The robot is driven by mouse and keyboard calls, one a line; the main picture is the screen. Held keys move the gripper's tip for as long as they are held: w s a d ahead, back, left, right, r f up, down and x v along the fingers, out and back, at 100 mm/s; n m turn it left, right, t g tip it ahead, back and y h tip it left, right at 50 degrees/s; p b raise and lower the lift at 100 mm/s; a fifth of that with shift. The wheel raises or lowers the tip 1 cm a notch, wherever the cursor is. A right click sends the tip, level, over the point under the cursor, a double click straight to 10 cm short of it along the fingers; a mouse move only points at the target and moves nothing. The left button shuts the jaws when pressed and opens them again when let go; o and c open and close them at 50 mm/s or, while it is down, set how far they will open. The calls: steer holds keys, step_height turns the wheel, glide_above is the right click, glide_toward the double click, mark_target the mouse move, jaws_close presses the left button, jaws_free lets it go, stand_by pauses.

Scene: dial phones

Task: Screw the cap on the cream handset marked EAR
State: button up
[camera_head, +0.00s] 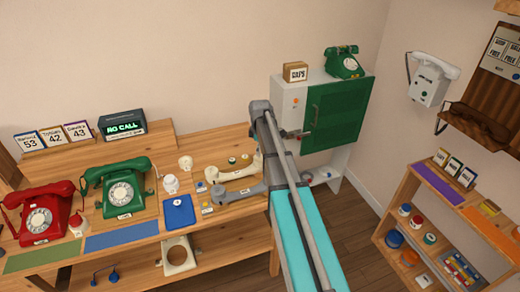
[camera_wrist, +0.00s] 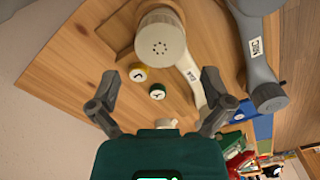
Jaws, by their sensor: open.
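The cream handset (camera_head: 237,174) lies on the wooden table beside my arm. In the wrist view the cream handset (camera_wrist: 187,66) shows a round end with small holes and a label that seems to read EAR. Two small round caps, one yellow-rimmed (camera_wrist: 138,74) and one green-rimmed (camera_wrist: 157,91), lie on the wood beside it. My gripper (camera_wrist: 160,78) is open and empty, its fingers spread on either side of the caps in the picture. I cannot tell its height above them. In the head view my arm partly hides this area.
A grey handset (camera_wrist: 256,52) marked MIC lies beside the cream one. Red (camera_head: 40,214) and green (camera_head: 120,190) dial phones stand at the left. A blue pad (camera_head: 179,213) lies near the table's front. A white cabinet with a green door (camera_head: 335,112) stands behind my arm.

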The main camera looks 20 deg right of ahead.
mark_target(260, 159)
steer(key=shift+f+b, duration=2.7)
steer(key=shift+f, duration=0.15)
steer(key=shift+n, duration=2.6)
steer(key=n, duration=0.5)
